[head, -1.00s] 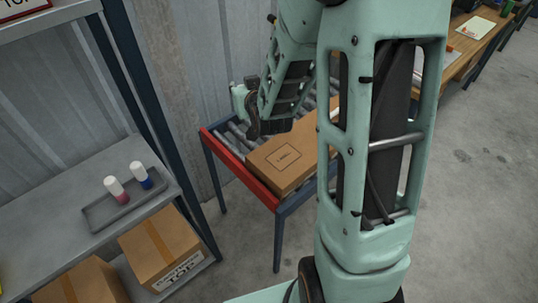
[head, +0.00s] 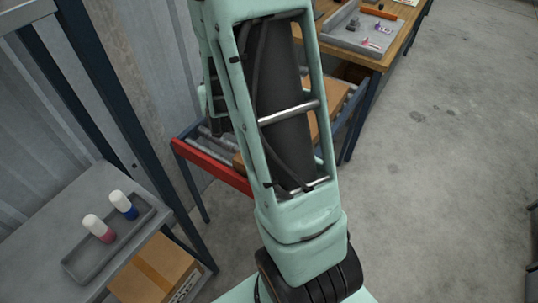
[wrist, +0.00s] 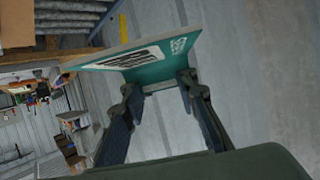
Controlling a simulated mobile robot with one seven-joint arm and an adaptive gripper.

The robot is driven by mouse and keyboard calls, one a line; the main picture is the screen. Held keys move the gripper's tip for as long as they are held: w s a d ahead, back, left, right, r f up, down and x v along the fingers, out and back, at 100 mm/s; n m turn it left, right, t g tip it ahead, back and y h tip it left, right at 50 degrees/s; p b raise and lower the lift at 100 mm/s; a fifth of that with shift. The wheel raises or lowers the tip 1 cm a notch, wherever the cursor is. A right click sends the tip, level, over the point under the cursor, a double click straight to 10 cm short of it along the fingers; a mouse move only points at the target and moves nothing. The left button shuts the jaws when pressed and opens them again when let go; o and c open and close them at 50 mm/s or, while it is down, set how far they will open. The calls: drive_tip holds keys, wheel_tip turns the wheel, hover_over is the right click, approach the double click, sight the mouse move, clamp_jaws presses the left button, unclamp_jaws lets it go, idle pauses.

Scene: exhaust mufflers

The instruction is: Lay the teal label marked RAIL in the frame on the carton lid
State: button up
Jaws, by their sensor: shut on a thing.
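My gripper (wrist: 158,86) shows in the wrist view, shut on a teal label (wrist: 178,48) with a white panel and dark lettering. The lettering is too slanted to read surely. The label is held tilted between the fingertips, clear of any surface. In the head view my arm hides the gripper and label. The brown carton (head: 334,97) lies on the roller stand, mostly behind my arm, and the frame on its lid is hidden now.
The roller stand has a red end rail (head: 208,166). At left, a shelf holds a grey tray (head: 85,262) with two white-capped bottles. A wooden bench at top right bears a grey tray (head: 345,38) with small items. Open floor lies right.

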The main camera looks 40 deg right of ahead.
drive_tip(key=s+d+f+m+g+h+b, duration=0.25)
drive_tip(key=s+d, duration=0.25)
drive_tip(key=d, duration=0.4)
drive_tip(key=s+d+f+m+g+h+b, duration=0.2)
drive_tip(key=s+d+m+h+b, duration=0.15)
drive_tip(key=s+d, duration=0.4)
drive_tip(key=s+d+f+m+g+h+b, duration=0.2)
drive_tip(key=s+d+m+g, duration=0.1)
drive_tip(key=d, duration=0.8)
drive_tip(key=w+a+f, duration=0.1)
drive_tip(key=a+f, duration=0.2)
drive_tip(key=a, duration=0.1)
drive_tip(key=w+a+f, duration=0.1)
drive_tip(key=a+f, duration=0.2)
drive_tip(key=a, duration=0.1)
drive_tip(key=w+a+f, duration=0.1)
drive_tip(key=a+f, duration=0.2)
drive_tip(key=a, duration=0.1)
drive_tip(key=shift+a, duration=0.15)
drive_tip(key=shift+w+a+f, duration=0.1)
drive_tip(key=shift+a+f, duration=0.1)
drive_tip(key=shift+f, duration=0.05)
drive_tip(key=shift+w+a+f+m+b, duration=0.1)
drive_tip(key=shift+f+m+b, duration=0.05)
drive_tip(key=shift+f, duration=0.75)
drive_tip(key=shift+a+f+m+b, duration=0.1)
drive_tip(key=shift+f+m+b, duration=0.05)
drive_tip(key=shift+f, duration=0.75)
drive_tip(key=shift+f, duration=0.15)
